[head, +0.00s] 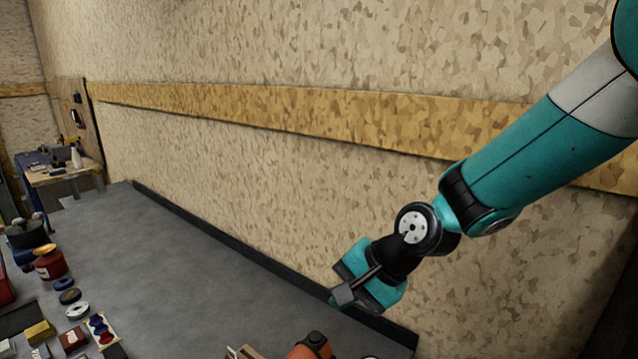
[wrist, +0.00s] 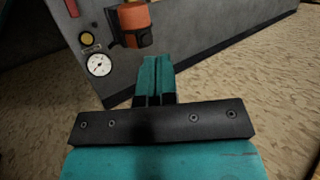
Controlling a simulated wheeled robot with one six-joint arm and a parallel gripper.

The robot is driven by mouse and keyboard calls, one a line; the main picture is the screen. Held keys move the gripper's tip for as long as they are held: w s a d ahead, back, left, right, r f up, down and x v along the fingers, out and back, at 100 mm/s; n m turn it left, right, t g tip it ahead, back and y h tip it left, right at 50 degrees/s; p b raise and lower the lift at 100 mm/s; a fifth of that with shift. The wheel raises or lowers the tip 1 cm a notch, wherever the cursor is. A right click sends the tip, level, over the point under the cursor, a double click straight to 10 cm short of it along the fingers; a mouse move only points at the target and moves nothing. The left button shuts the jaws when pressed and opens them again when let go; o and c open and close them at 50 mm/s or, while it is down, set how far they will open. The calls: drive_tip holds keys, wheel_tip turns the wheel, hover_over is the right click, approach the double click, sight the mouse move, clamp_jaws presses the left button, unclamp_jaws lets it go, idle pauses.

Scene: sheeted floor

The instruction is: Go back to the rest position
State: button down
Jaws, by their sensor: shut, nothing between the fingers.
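My gripper (head: 346,293) hangs at the end of my teal arm, right of centre in the head view, in front of the wall. It points down and to the left, above the dark edge of the grey surface (head: 215,265). In the wrist view the two teal fingers (wrist: 157,72) lie side by side, shut, with nothing between them. No thing touches the gripper in either view.
An orange cylinder in a black holder (wrist: 134,24), a white dial (wrist: 99,65) and a yellow button (wrist: 87,39) are beyond the fingers. Several small objects, including a red pot (head: 50,263), stand at left. The grey middle is clear. A workbench (head: 62,172) stands far left.

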drive_tip(key=s+d+r+n+h+b, duration=0.1)
drive_tip(key=s+d+n, duration=0.2)
drive_tip(key=s, duration=0.3)
drive_tip(key=s+d+r+n+g+h+b, duration=0.1)
drive_tip(key=s+d+r+n, duration=0.1)
drive_tip(key=s+d+n, duration=0.2)
drive_tip(key=s+d+r+n+g+b, duration=0.1)
drive_tip(key=s+d+n, duration=0.3)
drive_tip(key=s, duration=0.6)
drive_tip(key=shift+s+r+n+h+b, duration=0.25)
drive_tip(key=shift+n+h+b, duration=0.2)
drive_tip(key=shift+n, duration=0.75)
drive_tip(key=shift+w, duration=0.1)
